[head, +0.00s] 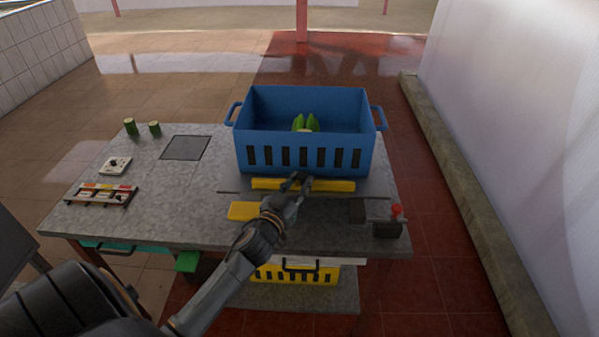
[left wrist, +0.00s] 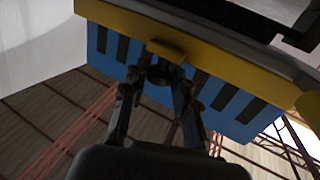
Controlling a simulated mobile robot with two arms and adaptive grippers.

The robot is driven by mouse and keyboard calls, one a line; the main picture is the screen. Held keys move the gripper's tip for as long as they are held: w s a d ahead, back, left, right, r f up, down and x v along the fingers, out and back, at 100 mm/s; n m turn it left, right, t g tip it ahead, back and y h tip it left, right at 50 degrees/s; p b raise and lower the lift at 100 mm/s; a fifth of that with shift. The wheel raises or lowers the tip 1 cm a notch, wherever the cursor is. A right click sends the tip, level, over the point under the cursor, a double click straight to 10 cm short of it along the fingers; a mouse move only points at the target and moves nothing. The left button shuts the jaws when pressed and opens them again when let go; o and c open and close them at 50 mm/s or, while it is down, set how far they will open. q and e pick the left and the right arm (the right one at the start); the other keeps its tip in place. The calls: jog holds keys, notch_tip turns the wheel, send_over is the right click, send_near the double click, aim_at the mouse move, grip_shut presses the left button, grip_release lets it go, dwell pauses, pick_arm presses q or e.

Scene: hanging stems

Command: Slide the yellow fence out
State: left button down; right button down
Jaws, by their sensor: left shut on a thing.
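The yellow fence (head: 333,186) is a long low bar on the grey table, along the front of the blue crate (head: 310,110). My left gripper (head: 297,182) reaches in from the front and is shut on the fence near its middle. In the left wrist view the fingers of my left gripper (left wrist: 160,75) close at a small tab on the yellow fence (left wrist: 235,65), with the slotted blue crate wall behind it. The fingers hide part of the fence in the head view. My right gripper is not in view.
Green pieces (head: 306,123) lie in the crate. A yellow block (head: 245,211) is left of my wrist, and a red-knobbed control (head: 390,224) is at the right front corner. A yellow crate (head: 295,274) is on the lower shelf. The table's left middle is mostly clear.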

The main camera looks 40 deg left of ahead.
pick_arm(q)
jog(key=shift+s+d, duration=0.35)
jog(key=shift+s, duration=0.2)
jog(key=shift+f, duration=0.1)
jog(key=c, duration=1.5)
grip_release()
jog(key=o, duration=0.5)
jog(key=s, duration=0.4)
jog(key=s+d, duration=0.1)
jog(key=s, duration=0.3)
jog(key=s+d, duration=0.1)
jog(key=s, duration=0.3)
